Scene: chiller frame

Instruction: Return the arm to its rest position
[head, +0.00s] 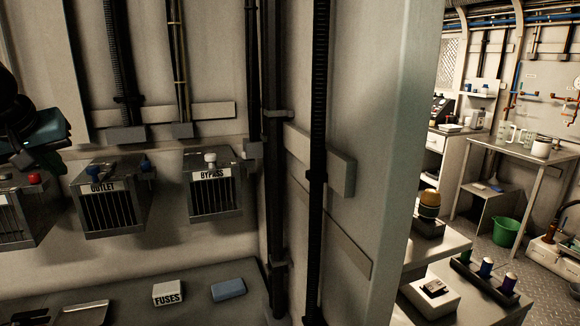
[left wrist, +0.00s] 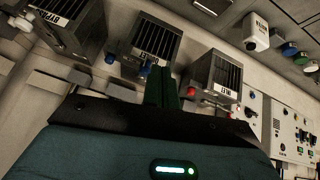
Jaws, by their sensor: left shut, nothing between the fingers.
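My left arm comes in at the far left of the head view. Its teal gripper (head: 48,155) is partly cut off there, above the left metal box. In the left wrist view the fingers of my left gripper (left wrist: 165,82) are together and empty. They show in front of the gap between the OUTLET box (left wrist: 146,45) and the box with the red knob (left wrist: 213,75). I cannot tell from these frames whether they touch anything. My right gripper is in neither view.
Wall boxes stand in a row: a red-knobbed one (head: 18,215), OUTLET (head: 112,205) with a blue knob, and BYPASS (head: 212,190) with a white knob. A FUSES block (head: 168,293) and a blue block (head: 229,289) lie on the bench below. Pipes and a wall edge stand right.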

